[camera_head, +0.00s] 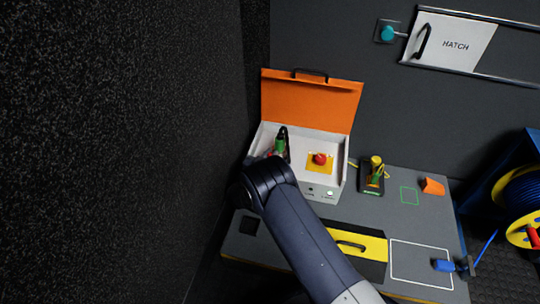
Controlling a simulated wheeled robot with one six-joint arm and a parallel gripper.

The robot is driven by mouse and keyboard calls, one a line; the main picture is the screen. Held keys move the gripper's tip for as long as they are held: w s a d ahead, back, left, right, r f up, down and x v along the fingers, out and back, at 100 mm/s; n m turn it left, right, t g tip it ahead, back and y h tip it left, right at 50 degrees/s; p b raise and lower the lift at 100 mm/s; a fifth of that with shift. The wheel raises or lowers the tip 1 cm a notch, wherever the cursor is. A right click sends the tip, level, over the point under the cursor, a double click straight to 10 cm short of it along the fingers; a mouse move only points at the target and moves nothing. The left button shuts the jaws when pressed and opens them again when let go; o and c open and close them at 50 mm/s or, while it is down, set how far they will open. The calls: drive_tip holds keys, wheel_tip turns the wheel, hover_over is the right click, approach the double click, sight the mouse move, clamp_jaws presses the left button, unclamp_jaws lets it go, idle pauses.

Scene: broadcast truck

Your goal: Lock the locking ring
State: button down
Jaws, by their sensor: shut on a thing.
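An open case (342,176) with an orange lid (310,101) stands on the grey bench. A green and black connector (281,146) stands upright inside its left part, with a dark top. I cannot make out a separate locking ring on it. My arm comes up from the lower right, and its dark wrist covers the case's front left corner. My gripper (267,156) is mostly hidden beyond the wrist, at the left of the connector. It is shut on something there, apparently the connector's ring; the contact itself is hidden.
A red button (320,158) on a yellow plate is in the case. To the right are a black and yellow device (372,176) and an orange block (432,186). A dark wall rises close on the left.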

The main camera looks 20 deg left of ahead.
drive_tip(key=shift+w, duration=0.1)
drive_tip(key=c, duration=1.5)
unclamp_jaws()
drive_tip(key=p+v, duration=0.4)
drive_tip(key=v, duration=0.6)
drive_tip(key=shift+s, duration=0.45)
